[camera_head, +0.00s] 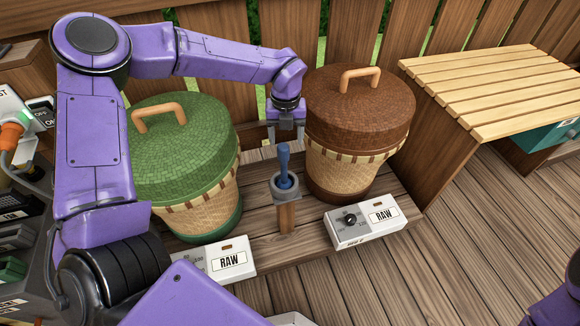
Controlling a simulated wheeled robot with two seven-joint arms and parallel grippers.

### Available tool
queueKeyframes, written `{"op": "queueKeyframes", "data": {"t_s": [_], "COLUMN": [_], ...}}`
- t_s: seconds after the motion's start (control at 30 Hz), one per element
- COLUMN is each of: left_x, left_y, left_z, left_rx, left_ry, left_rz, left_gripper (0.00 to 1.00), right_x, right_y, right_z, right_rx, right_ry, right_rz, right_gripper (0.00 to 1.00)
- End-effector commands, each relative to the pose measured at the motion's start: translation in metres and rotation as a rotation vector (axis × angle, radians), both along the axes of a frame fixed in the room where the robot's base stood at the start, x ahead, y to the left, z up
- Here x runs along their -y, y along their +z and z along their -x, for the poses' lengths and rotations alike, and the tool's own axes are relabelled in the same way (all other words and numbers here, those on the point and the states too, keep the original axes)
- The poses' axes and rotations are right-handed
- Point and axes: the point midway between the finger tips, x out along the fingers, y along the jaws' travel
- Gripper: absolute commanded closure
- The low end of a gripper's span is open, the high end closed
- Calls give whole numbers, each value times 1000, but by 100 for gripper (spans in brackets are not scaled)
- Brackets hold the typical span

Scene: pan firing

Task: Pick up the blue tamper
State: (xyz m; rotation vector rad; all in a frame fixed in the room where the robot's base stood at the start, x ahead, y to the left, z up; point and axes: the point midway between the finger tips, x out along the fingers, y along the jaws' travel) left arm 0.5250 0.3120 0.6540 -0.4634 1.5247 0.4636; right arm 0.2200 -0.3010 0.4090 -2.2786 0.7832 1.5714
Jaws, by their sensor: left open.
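The blue tamper (284,160) stands upright in a grey round holder (285,190) on a wooden post (287,217), between the two baskets. Its handle points up and its lower end is hidden inside the holder. My left gripper (286,133) is open, with its fingers pointing down, and appears just behind and above the tamper's top in the picture. I cannot tell whether it touches the tamper. Only a piece of my right arm shows at the lower right edge; its gripper is out of view.
A green-lidded basket (188,150) stands left and a brown-lidded basket (358,115) right of the tamper. White RAW boxes (365,220) sit in front. A slatted wooden table (490,90) stands at the right. A wooden fence (345,30) runs behind. The deck at lower right is clear.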

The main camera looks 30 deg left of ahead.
Motion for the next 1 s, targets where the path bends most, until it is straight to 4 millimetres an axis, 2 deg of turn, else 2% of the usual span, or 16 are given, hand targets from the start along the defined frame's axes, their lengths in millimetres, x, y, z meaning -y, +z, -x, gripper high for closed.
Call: {"op": "queueKeyframes", "data": {"t_s": [0.03, 0.1, 0.27, 0.5, 0.77, 0.8, 0.87, 0.9, 1.0], "left_x": [-2, -5, -9, -7, -6, -6, -6, -6, -6], "left_y": [-14, -26, -44, -86, -90, -90, -90, -90, -90], "left_z": [2, 4, 6, 7, 6, 6, 6, 6, 6], "left_rx": [-2, -3, -1, -2, 1, 1, 1, 1, 1], "left_ry": [4, 10, 17, 15, 12, 12, 12, 12, 11], "left_rz": [0, -1, 0, -1, -1, -1, -1, -1, -1], "left_gripper": [33, 33, 33, 33, 33, 40, 59, 72, 100], "right_x": [0, 0, 0, 0, 0, 0, 0, 0, 0], "right_y": [-5, -7, -11, -20, -20, -20, -20, -20, -20], "right_z": [1, 1, 1, 1, 1, 1, 1, 1, 1], "right_rx": [-1, -2, -2, -1, -1, -1, -1, -1, -1], "right_ry": [0, 0, 0, 0, 0, 0, 0, 0, 0], "right_rz": [0, 0, 0, 0, 0, 0, 0, 0, 0], "right_gripper": [57, 57, 57, 57, 57, 57, 57, 57, 57]}}
